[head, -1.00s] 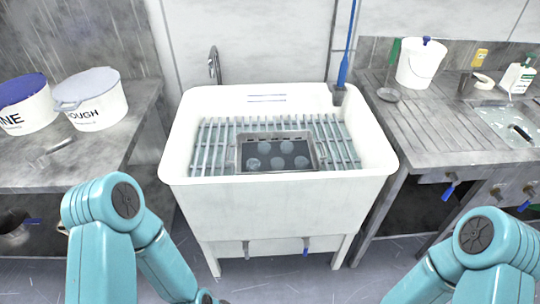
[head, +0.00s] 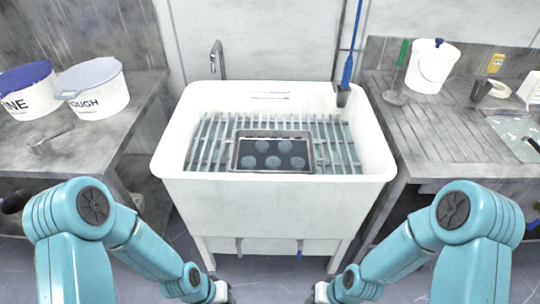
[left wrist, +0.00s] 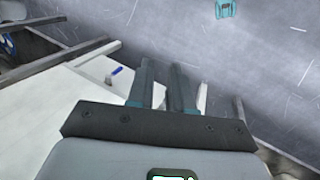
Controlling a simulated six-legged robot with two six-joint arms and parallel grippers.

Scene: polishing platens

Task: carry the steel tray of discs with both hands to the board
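The steel tray (head: 311,155) sits level on the slatted rack (head: 340,150) inside the white sink (head: 270,205). Several pale round discs (head: 273,161) lie on its dark bottom. My left gripper (head: 222,292) is low in front of the sink, below its rim and apart from the tray. In the left wrist view its two fingers (left wrist: 160,82) stand a little apart with nothing between them. My right gripper (head: 320,293) is also low in front of the sink; its fingers are too small to read. A grooved draining board (head: 440,135) lies on the right counter.
A tap (head: 217,60) stands at the sink's back left, and a blue-handled brush (head: 346,75) at its back right. Lidded tubs (head: 95,90) stand on the left counter. A white bucket (head: 432,68) stands behind the grooved board, whose middle is clear.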

